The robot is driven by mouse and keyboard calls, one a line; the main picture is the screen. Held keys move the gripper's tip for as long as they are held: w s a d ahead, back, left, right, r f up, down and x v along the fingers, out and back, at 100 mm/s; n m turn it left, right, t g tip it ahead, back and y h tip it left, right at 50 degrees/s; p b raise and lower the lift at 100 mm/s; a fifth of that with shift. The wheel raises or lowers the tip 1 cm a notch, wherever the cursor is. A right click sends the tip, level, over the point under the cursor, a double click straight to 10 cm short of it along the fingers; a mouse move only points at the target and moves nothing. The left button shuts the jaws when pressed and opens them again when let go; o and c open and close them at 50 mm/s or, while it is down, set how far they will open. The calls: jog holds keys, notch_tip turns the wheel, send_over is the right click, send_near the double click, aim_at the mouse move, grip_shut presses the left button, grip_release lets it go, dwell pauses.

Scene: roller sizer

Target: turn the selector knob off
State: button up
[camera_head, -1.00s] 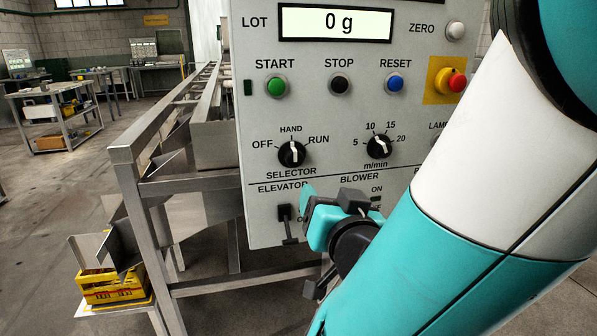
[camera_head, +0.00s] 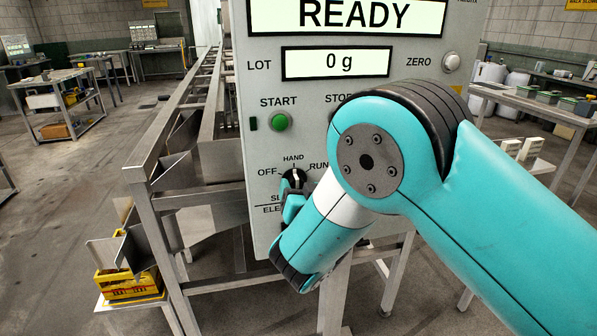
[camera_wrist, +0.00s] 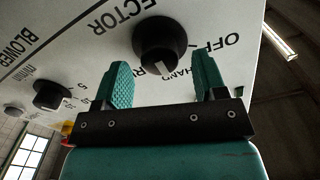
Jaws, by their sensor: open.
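The black selector knob (camera_head: 294,178) is on the grey control panel (camera_head: 262,226), below the green START button. Its white mark points up, about at HAND, with OFF to its left and RUN to its right. My gripper (camera_head: 292,203) is just below and in front of the knob, and my arm hides much of the panel. In the wrist view, the knob (camera_wrist: 158,42) appears upside down, beyond my open fingertips (camera_wrist: 162,72) and roughly between them. The fingers are apart and empty, and I see no contact with the knob.
The green START button (camera_head: 280,122) is above the knob. In the wrist view another knob, the m/min dial (camera_wrist: 52,95), is off to the left. A metal frame (camera_head: 150,215) and a yellow crate (camera_head: 128,286) stand left of the panel.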

jog(key=shift+x, duration=1.05)
